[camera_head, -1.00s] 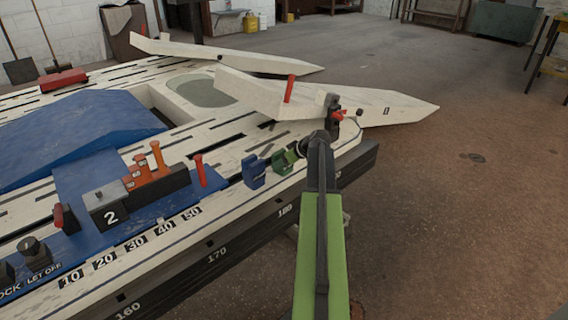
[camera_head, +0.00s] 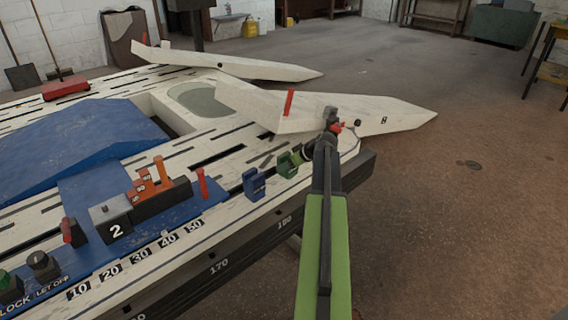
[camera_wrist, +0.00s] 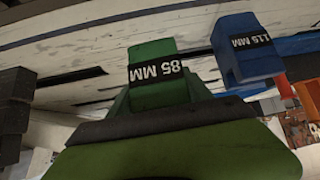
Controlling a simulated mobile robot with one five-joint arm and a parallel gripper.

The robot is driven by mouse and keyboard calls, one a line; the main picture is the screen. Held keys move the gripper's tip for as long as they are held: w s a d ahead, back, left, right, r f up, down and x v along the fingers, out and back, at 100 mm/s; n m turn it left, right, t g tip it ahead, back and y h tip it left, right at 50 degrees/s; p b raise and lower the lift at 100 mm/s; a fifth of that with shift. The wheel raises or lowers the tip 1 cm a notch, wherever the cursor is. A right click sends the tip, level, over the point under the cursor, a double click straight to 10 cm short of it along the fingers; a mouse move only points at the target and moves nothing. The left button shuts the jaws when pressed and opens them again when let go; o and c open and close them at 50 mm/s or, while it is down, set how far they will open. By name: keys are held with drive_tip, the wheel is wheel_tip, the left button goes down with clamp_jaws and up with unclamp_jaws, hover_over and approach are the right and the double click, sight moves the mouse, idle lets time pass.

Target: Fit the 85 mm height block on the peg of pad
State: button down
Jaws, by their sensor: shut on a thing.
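The 85 mm height block is the green block (camera_head: 287,166) near the bench's front edge. In the wrist view the green block (camera_wrist: 155,72) fills the middle, its "85 MM" label upside down. My gripper (camera_head: 303,156) reaches the block from the right and is shut on it. My fingertips are mostly hidden behind the arm and block. Whether the block is clear of the bench I cannot tell. The blue block (camera_head: 254,184), marked "115 MM" in the wrist view (camera_wrist: 246,45), stands just left of it. Which part is the pad, and its peg, I cannot make out for sure.
The slotted pale bench (camera_head: 225,205) has a numbered scale on its front. A pointed pale board (camera_head: 385,118) with a red lever (camera_head: 289,102) lies behind my gripper. A block marked "2" (camera_head: 110,222) and orange blocks (camera_head: 150,190) stand left. Floor on the right is open.

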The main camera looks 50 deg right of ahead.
drive_tip(key=s+d+r+p, duration=0.4)
drive_tip(key=s+r+p, duration=0.1)
drive_tip(key=s, duration=0.3)
drive_tip(key=shift+s+d+r, duration=0.15)
drive_tip(key=shift+r, duration=0.2)
drive_tip(key=shift+s, duration=0.1)
